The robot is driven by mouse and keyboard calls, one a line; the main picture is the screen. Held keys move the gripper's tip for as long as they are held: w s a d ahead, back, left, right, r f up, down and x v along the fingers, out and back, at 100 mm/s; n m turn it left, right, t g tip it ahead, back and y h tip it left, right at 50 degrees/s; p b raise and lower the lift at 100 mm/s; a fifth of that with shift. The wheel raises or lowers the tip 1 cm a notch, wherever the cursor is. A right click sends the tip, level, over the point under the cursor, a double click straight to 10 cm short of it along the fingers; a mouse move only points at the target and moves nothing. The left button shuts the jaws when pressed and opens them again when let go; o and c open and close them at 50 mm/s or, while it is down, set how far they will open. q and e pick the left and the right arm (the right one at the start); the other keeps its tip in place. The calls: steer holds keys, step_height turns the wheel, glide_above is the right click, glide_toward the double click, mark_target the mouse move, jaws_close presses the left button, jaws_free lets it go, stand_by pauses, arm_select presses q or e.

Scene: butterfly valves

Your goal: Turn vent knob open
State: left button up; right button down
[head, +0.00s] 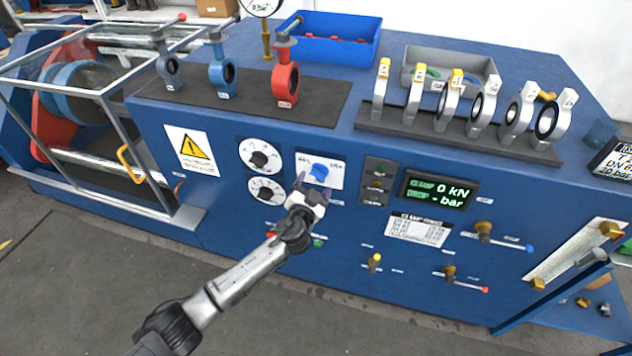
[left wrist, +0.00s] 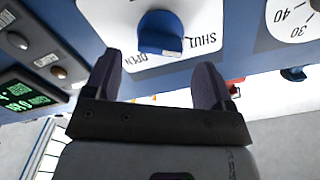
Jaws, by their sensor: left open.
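The blue vent knob (head: 320,171) sits on a white label plate (head: 334,166) on the blue front panel. In the left wrist view, the knob (left wrist: 161,34) stands just beyond my fingertips, roughly centred between them. The words OPEN and SHUT show upside down on its plate (left wrist: 110,20). My right gripper is not in view.
Two white dials (head: 260,155) are left of the knob. A grey button box (head: 377,181) and a display (head: 439,190) are to its right. Small levers (head: 484,228) stick out lower right. Several valves stand on mats (head: 318,104) on top. The floor in front is clear.

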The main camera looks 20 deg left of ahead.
mark_target(318, 174)
arm_select(q)
steer(key=shift+w, duration=1.25)
steer(key=c, duration=0.9)
steer(key=shift+c, duration=0.2)
